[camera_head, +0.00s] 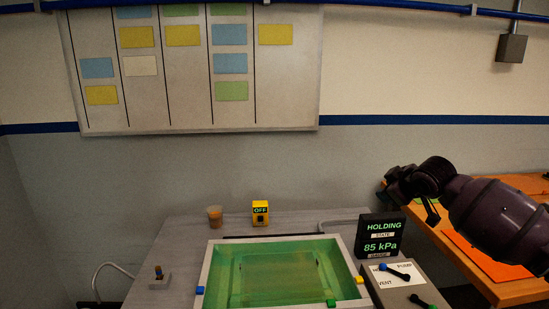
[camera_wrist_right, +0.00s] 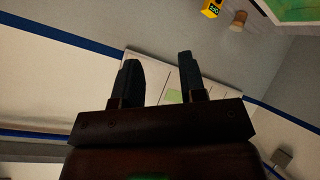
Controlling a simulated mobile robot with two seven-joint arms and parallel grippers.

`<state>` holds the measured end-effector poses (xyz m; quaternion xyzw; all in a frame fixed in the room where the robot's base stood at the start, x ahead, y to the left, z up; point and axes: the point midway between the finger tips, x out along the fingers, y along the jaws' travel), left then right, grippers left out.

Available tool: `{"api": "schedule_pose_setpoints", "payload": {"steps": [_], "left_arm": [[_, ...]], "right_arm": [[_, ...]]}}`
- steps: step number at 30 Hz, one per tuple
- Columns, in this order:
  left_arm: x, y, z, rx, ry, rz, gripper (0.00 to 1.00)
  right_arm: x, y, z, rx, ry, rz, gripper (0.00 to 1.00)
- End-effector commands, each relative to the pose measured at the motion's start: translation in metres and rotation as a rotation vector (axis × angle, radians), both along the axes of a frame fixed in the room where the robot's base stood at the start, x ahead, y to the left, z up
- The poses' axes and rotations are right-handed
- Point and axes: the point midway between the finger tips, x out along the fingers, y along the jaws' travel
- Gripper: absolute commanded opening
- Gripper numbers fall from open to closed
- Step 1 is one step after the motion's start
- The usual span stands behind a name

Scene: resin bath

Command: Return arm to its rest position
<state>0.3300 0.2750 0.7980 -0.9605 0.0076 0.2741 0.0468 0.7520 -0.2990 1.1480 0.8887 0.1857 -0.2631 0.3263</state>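My right arm (camera_head: 500,215) comes in from the right in the head view, raised over the orange bench and to the right of the resin bath. In the right wrist view my right gripper (camera_wrist_right: 158,61) has its two dark fingers apart with nothing between them. It touches nothing there; the wall and a whiteboard show behind it. In the head view I cannot make out its fingertips clearly. My left arm and left gripper are not in view.
A bath with a pale rim (camera_head: 207,271) and green inside stands on a grey table (camera_head: 177,245). A display (camera_head: 381,238) reads HOLDING, 85 kPa. An orange bench (camera_head: 470,265) is at right.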

Motion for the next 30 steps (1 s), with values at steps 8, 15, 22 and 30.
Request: {"api": "schedule_pose_setpoints", "payload": {"steps": [8,15,22,30], "left_arm": [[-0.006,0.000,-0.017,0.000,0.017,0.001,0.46],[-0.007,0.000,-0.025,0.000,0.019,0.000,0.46],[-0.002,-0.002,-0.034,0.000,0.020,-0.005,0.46],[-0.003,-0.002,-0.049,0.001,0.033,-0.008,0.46]], "right_arm": [[-0.047,0.065,-0.092,0.178,-0.209,0.072,0.38],[-0.106,0.085,-0.157,0.314,-0.309,0.049,0.38],[-0.172,0.080,-0.218,0.398,-0.341,-0.040,0.38],[-0.260,0.057,-0.295,0.431,-0.277,-0.212,0.38]]}}
